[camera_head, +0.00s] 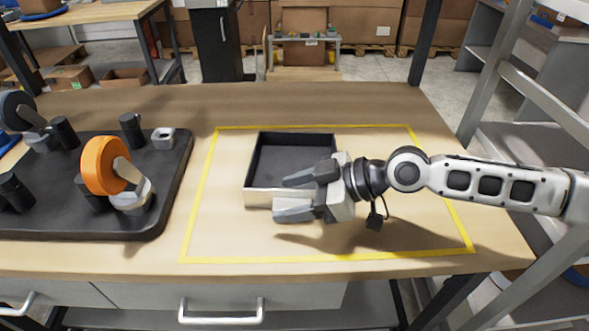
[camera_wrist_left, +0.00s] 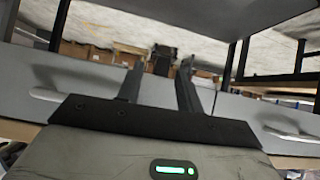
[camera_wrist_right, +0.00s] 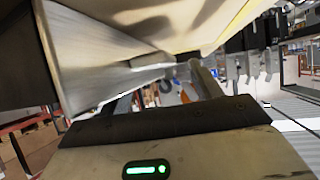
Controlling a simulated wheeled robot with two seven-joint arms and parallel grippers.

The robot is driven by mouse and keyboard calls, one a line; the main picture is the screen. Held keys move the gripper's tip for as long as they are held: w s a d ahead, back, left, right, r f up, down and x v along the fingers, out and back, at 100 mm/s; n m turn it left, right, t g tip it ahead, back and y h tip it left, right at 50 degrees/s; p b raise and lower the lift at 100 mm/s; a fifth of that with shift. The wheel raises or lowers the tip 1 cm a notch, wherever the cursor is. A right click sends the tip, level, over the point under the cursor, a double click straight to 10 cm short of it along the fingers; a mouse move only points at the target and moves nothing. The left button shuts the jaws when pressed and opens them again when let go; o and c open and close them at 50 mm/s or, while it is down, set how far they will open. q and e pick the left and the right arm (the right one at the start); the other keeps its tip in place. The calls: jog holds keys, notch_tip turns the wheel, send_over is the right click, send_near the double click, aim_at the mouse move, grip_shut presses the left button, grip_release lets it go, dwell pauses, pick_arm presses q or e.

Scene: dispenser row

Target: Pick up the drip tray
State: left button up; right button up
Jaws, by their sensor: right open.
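The drip tray (camera_head: 258,198) is a shallow square tray with a dark inside and pale walls, on the wooden table within a yellow outline. My right gripper (camera_head: 284,197) is open at its near right corner. One finger reaches over the tray's inside and the other is in front of the near wall; I cannot tell whether they touch it. The gripper hides the right part of the near wall. A pale wall, apparently the tray's (camera_wrist_right: 85,55), looms large in the right wrist view. My left gripper (camera_wrist_left: 161,75) is open and empty, facing the drawer fronts.
A black board (camera_head: 100,228) on the left holds an orange wheel (camera_head: 103,166), black posts and metal pieces. Drawers with handles (camera_head: 221,319) are under the front edge.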

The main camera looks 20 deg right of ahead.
grip_shut()
jog(key=shift+r, duration=0.1)
